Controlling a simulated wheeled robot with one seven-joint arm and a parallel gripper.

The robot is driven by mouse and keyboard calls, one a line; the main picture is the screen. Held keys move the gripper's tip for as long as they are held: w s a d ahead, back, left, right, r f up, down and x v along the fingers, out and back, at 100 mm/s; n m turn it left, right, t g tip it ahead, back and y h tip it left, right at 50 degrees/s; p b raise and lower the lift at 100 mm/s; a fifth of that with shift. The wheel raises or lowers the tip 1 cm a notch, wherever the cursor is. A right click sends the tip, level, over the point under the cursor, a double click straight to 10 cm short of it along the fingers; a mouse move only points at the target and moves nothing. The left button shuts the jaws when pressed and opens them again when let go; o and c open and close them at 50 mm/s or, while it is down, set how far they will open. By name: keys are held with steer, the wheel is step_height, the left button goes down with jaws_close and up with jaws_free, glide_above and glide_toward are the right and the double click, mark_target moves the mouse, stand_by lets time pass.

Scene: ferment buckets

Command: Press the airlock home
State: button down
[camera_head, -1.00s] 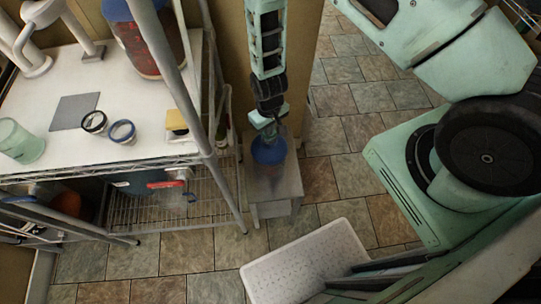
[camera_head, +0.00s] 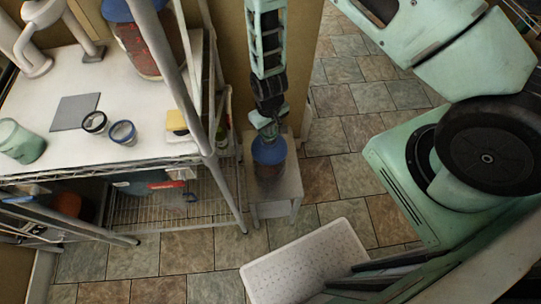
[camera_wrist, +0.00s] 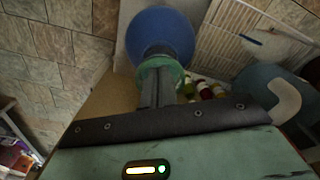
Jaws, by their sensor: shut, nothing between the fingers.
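A bucket with a blue lid (camera_head: 270,151) and a dark reddish body (camera_head: 269,172) stands on a small grey stool. The lid shows as a blue disc at the top of the wrist view (camera_wrist: 160,31). My gripper (camera_head: 267,130) points down over the lid, its fingers close together and empty. In the wrist view my fingers (camera_wrist: 158,88) reach toward a green ring-shaped piece (camera_wrist: 160,63) in front of the lid. The airlock is not clearly made out; I cannot tell whether this green piece is it, or whether my fingers touch it.
The grey stool (camera_head: 276,209) stands beside a wire rack (camera_head: 175,207). The white worktop (camera_head: 60,118) holds two dark-rimmed jars, a green cup (camera_head: 22,142) and a large red-filled container (camera_head: 140,45). A white perforated step (camera_head: 305,262) lies in front; tiled floor is open at right.

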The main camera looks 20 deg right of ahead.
steer(key=shift+r, duration=0.1)
step_height(320, 180, up, 9)
steer(key=p, duration=0.6)
steer(key=shift+r, duration=0.2)
stand_by(0.6)
stand_by(0.3)
steer(key=s+a+r+n+y+b, duration=0.15)
steer(key=a+r, duration=0.25)
steer(key=r, duration=0.5)
steer(key=s+a+r+n+b, duration=0.1)
steer(key=s+a+r, duration=0.3)
steer(key=r, duration=0.5)
steer(key=s+d+r+n+b, duration=0.1)
steer(key=s+r+n+b, duration=0.1)
steer(key=s+r, duration=1)
steer(key=s+n+h, duration=0.1)
steer(key=s, duration=0.1)
steer(key=shift+s+d+r, duration=0.15)
steer(key=shift+s+d, duration=0.15)
steer(key=shift+d, duration=0.05)
